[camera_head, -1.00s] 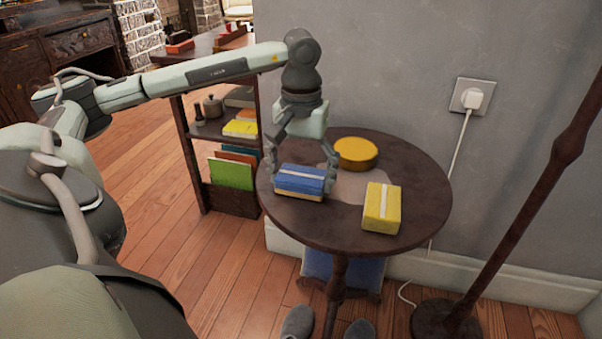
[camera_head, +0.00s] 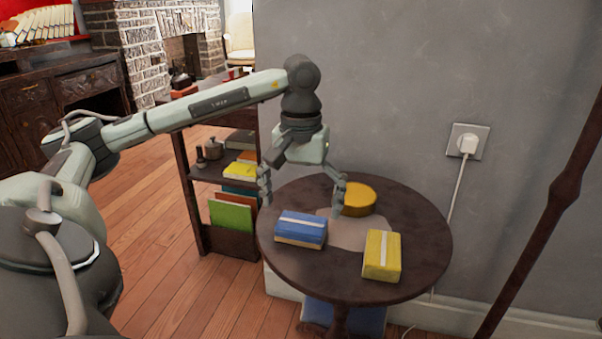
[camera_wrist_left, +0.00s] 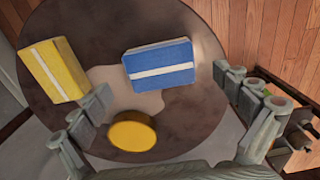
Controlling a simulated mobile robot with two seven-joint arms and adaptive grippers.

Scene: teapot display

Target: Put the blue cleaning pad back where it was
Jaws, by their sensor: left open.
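The blue cleaning pad (camera_head: 301,230), with a white stripe, lies on the left part of the round dark table (camera_head: 420,215). It also shows in the left wrist view (camera_wrist_left: 160,64), lying flat beyond the fingertips. My left gripper (camera_head: 301,195) is open and empty above the table, just above and behind the pad, apart from it. In the left wrist view my left gripper's fingers (camera_wrist_left: 162,92) are spread wide. My right gripper is in neither view.
A yellow pad (camera_head: 382,256) lies to the right of the blue one. A round yellow tin (camera_head: 359,198) stands at the back, close to a left finger. A shelf (camera_head: 228,242) with books stands left of the table, and a wall with a plugged socket (camera_head: 467,142) is behind.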

